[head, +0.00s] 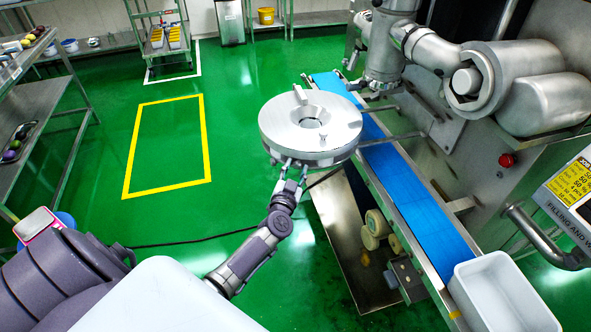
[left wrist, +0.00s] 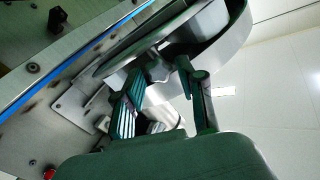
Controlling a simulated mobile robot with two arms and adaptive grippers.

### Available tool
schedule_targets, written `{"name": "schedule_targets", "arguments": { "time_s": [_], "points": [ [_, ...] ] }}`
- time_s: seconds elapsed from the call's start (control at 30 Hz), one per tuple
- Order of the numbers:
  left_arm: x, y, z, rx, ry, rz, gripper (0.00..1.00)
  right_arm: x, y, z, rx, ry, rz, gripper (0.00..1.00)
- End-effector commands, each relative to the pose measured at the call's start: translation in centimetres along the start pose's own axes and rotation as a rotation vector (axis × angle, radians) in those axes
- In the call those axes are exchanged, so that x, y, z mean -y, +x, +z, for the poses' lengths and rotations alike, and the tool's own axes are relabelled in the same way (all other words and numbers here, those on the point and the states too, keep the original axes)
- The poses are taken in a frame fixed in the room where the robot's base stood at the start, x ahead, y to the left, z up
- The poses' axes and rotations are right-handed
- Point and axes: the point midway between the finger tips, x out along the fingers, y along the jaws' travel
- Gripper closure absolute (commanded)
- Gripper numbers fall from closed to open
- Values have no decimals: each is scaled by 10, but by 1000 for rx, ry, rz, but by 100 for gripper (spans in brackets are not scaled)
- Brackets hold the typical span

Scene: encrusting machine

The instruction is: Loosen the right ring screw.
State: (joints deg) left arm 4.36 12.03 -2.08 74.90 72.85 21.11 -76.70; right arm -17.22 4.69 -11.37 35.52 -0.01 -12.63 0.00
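The round metal ring head of the machine (head: 285,128) sits beside the blue conveyor, with a round opening in its top. A small metal screw (head: 323,138) stands on its top near the front right. My left gripper (head: 294,168) is below the front rim, fingers pointing up at it. In the left wrist view its two fingers (left wrist: 160,78) are spread apart. A small grey metal screw-like part (left wrist: 157,67) shows between and beyond the fingertips, under the ring head (left wrist: 232,45). I cannot tell whether the fingers touch it. My right gripper is not in view.
The blue conveyor (head: 408,195) runs along the machine's front, with a white bin (head: 500,290) at its near end. A red button (head: 507,160) is on the machine body. Green floor left of the ring head is free. Shelves (head: 40,100) stand at the far left.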

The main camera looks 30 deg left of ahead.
Motion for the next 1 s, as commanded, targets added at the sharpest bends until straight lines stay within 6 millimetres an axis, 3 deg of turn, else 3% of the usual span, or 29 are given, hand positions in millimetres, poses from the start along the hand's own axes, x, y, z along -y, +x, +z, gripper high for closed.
{"name": "schedule_targets", "arguments": {
  "time_s": [0.03, 0.2, 0.57, 1.0],
  "points": [
    [0, 0, 0, 0, 0, 0, 74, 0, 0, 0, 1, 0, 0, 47],
    [0, 0, 0, 0, 0, 0, 100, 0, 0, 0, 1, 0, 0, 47],
    [0, 0, 0, 0, -46, 0, 100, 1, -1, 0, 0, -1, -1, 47],
    [1, 0, 0, -1, -375, 0, 100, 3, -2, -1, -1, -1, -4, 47]
  ]
}}
